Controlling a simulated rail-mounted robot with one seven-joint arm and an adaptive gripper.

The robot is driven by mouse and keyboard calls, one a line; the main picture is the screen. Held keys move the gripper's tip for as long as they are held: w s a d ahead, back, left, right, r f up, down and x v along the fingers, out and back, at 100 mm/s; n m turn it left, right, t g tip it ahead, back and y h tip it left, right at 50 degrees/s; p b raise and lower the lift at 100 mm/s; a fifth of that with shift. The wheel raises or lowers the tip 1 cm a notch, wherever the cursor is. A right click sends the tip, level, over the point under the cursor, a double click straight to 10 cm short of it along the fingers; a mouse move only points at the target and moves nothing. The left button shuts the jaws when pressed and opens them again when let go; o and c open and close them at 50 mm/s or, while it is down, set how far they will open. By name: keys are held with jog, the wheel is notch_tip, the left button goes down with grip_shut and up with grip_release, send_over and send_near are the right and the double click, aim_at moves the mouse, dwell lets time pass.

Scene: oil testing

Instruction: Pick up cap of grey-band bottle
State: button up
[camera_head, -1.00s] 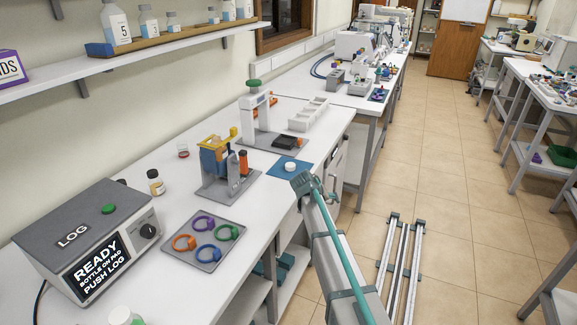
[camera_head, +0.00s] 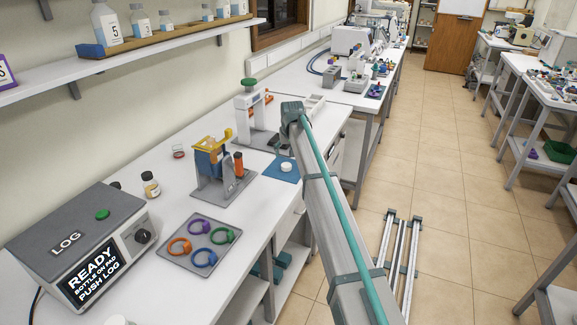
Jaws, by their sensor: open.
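A small white cap-like disc (camera_head: 286,167) lies on a blue mat (camera_head: 276,176) near the bench's front edge. A small bottle with amber contents (camera_head: 151,186) stands behind the log box; a dark round piece (camera_head: 116,185) beside it is partly hidden by the box. I cannot make out a grey band on any bottle, nor tell which cap belongs to it. My arm reaches up from the lower right. My gripper (camera_head: 282,147) seems to be the small dark shape below the arm's end, above the far side of the blue mat, apart from the disc; its fingers are barely resolved.
The blue clamp stand with yellow lever (camera_head: 210,165) and a taller white stand (camera_head: 250,112) flank the mat. A grey tray with coloured rings (camera_head: 187,260) and the log box (camera_head: 82,250) occupy the front. A shelf (camera_head: 140,52) with bottles overhangs the left.

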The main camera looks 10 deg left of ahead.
aim_at(286, 164)
jog(key=p+x, duration=0.3)
jog(key=x, duration=0.6)
jog(key=shift+w+a+f+p, duration=0.1)
jog(key=shift+w+f+p, duration=0.1)
jog(key=shift+w+p, duration=0.15)
jog(key=shift+s, duration=0.1)
jog(key=c, duration=0.9)
jog(key=shift+r, duration=0.25)
